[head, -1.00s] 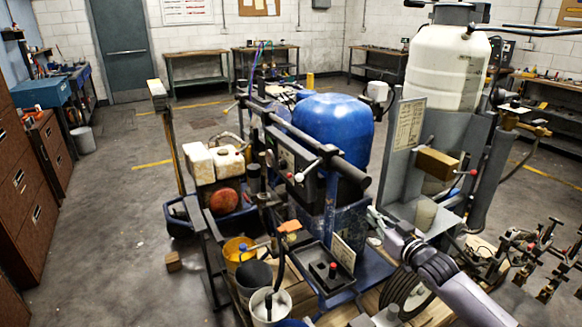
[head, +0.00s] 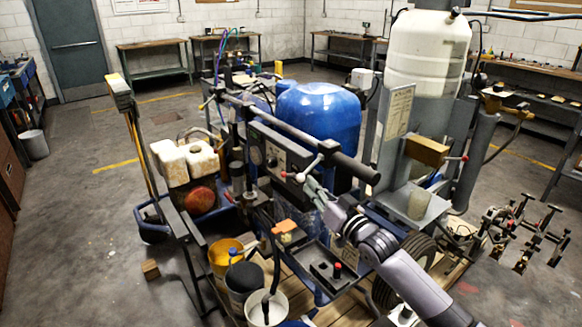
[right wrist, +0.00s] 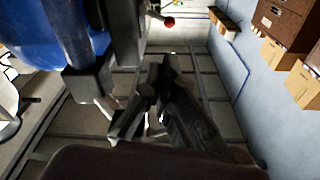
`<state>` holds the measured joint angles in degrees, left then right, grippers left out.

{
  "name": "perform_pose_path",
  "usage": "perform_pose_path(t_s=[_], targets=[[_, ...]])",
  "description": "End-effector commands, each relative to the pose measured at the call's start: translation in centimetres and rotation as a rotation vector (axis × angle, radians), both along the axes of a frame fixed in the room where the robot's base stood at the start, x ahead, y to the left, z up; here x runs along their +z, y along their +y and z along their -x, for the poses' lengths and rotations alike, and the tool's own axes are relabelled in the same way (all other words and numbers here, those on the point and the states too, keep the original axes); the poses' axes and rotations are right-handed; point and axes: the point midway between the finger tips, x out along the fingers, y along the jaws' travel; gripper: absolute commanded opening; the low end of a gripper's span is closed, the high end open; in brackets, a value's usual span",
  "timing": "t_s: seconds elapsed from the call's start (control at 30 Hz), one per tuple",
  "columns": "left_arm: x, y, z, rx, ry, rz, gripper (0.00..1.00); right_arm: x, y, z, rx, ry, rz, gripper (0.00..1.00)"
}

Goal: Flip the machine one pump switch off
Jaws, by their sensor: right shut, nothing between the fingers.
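The line striper fills the middle of the head view, with a blue tank (head: 318,112) on top. Its dark control panel (head: 272,160) faces the front left, with a gauge and small fittings. The pump switch is too small to tell apart. A pale lever (head: 312,166) with a red knob (head: 284,174) sticks out at the panel's right end. My right gripper (head: 312,188) is shut and empty, just below and right of that lever; contact cannot be told. In the right wrist view its dark fingers (right wrist: 150,100) are together beside a dark block. My left gripper is out of view.
A black handlebar (head: 345,165) runs above the panel, close to my right gripper. A black tray (head: 330,268) and several buckets (head: 268,305) stand below. A second machine with a white tank (head: 425,55) stands at the right. Open floor (head: 80,220) lies at the left.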

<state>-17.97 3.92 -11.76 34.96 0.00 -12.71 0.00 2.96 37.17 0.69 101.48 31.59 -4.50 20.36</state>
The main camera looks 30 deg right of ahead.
Motion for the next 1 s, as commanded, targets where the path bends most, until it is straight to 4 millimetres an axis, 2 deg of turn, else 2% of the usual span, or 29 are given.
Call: perform_pose_path(t_s=[0.17,0.37,0.6,0.8,1.0], targets=[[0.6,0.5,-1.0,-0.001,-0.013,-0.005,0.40,0.5,0.2,-1.8,0.000,-0.002,0.000,0.00],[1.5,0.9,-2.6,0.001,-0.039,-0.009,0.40,1.2,0.5,-5.1,-0.001,-0.003,0.002,0.00],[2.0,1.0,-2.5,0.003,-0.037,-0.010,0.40,1.4,0.8,-8.3,-0.001,-0.002,0.001,0.00],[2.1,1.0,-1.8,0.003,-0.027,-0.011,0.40,1.4,1.0,-9.5,0.000,0.000,0.001,0.00],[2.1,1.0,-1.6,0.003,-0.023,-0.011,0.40,1.4,1.0,-9.7,0.000,-0.001,0.001,0.00]])
